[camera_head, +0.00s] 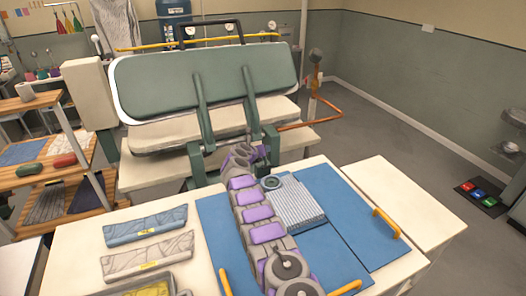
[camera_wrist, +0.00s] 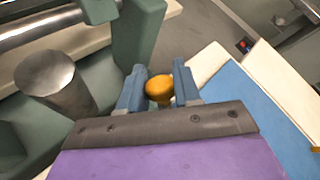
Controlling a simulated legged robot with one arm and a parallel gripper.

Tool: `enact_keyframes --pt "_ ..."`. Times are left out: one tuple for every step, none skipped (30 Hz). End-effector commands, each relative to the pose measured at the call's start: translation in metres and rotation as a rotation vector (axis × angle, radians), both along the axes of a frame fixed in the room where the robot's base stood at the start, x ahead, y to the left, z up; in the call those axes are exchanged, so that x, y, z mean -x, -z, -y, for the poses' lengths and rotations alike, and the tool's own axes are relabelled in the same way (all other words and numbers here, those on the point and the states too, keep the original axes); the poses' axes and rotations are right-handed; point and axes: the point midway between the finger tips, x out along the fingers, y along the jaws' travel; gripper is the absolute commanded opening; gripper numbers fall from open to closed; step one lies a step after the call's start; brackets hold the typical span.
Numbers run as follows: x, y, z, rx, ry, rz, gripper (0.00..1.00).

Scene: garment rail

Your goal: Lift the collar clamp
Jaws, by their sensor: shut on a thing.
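The press, seemingly the collar clamp, has a large green padded upper plate (camera_head: 215,85) with two green arms and a black handle (camera_head: 212,28). It stands raised and tilted over cream padded boards (camera_head: 185,133) at the back of the table. My gripper (camera_wrist: 160,92) has its two blue-grey fingers on either side of a rounded orange knob (camera_wrist: 159,86) and is shut on it. In the head view my gripper is by the press's green base, mostly hidden behind my own wrist, and the knob cannot be made out. What the knob joins is hidden.
A blue mat (camera_head: 345,215) with yellow handles and a folded striped cloth (camera_head: 293,204) lies beside my arm. Two folded garments (camera_head: 146,225) lie at left. A copper-coloured pipe (camera_head: 335,108) stands right of the press. A metal cylinder (camera_wrist: 50,82) is close left of my gripper.

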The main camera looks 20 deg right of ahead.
Motion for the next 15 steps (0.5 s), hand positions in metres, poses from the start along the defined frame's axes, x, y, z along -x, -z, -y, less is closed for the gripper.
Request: enact_keyframes --pt "-0.0015 -0.0016 -0.0031 0.000 -0.006 0.004 0.00" --pt "-0.0015 -0.0017 -0.0030 0.000 -0.005 0.004 0.00" --pt "-0.0015 -0.0016 -0.0031 -0.001 -0.006 0.004 0.34" --pt "-0.0015 -0.0017 -0.0030 0.000 -0.005 0.004 0.37" --pt "-0.0014 -0.0016 -0.0030 0.000 -0.005 0.004 0.40" --pt "-0.0013 -0.0015 -0.0027 0.000 -0.005 0.004 0.43" --pt "-0.0012 -0.0014 -0.0024 0.000 -0.004 0.004 0.46" --pt "-0.0011 -0.0013 -0.0020 0.000 -0.004 0.004 0.49" --pt "-0.0009 -0.0013 -0.0016 -0.001 -0.003 0.003 0.53" --pt "-0.0008 -0.0014 -0.0012 0.000 -0.002 0.003 0.54" --pt "-0.0007 -0.0012 -0.0009 0.000 -0.002 0.003 0.54" --pt "-0.0006 -0.0012 -0.0007 0.000 -0.002 0.003 0.54" --pt "-0.0006 -0.0012 -0.0005 -0.001 -0.002 0.003 0.54" --pt "-0.0005 -0.0010 -0.0004 0.000 -0.001 0.002 0.54" --pt "-0.0004 -0.0011 -0.0002 -0.001 -0.001 0.003 0.54"
